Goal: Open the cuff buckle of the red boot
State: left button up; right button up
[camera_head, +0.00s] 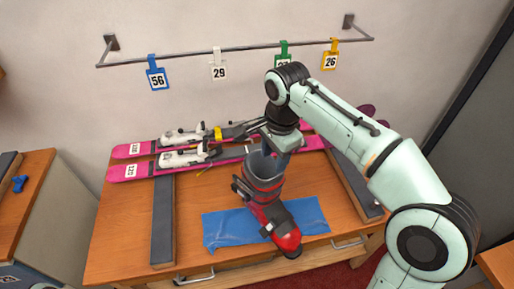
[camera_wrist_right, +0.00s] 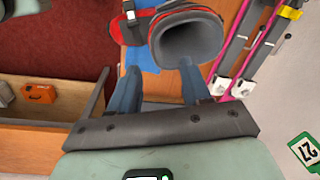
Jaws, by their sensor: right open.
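The red boot (camera_head: 287,239) stands on a blue mat (camera_head: 223,229), its dark grey cuff (camera_head: 265,172) upright and its toe toward the bench front. A dark buckle (camera_head: 241,188) sticks out on the left side of the cuff; its lever state is too small to tell. In the right wrist view the open top of the cuff (camera_wrist_right: 190,38) lies just beyond my fingertips, and a dark buckle part shows by the red shell (camera_wrist_right: 130,25). My right gripper (camera_wrist_right: 160,72) is open and empty, above and behind the cuff. My left gripper is not in view.
Pink skis (camera_head: 130,171) with white bindings lie across the back of the wooden bench (camera_head: 122,225). Dark grey bars (camera_head: 162,220) flank the boot. A wall rail (camera_head: 235,48) carries number tags. An orange item (camera_wrist_right: 38,93) lies in a wooden compartment.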

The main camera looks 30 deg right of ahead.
aim_at(272, 182)
jog(key=shift+d+f, duration=0.1)
jog(key=shift+f, duration=0.3)
jog(key=f+b, duration=0.1)
jog(key=f, duration=0.4)
jog(key=f+b, duration=0.1)
jog(key=f, duration=0.5)
jog(key=shift+s+a, duration=0.15)
jog(key=shift+a, duration=0.05)
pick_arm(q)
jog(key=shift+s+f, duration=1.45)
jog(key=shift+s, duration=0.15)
pick_arm(e)
jog(key=shift+f, duration=0.55)
grip_shut()
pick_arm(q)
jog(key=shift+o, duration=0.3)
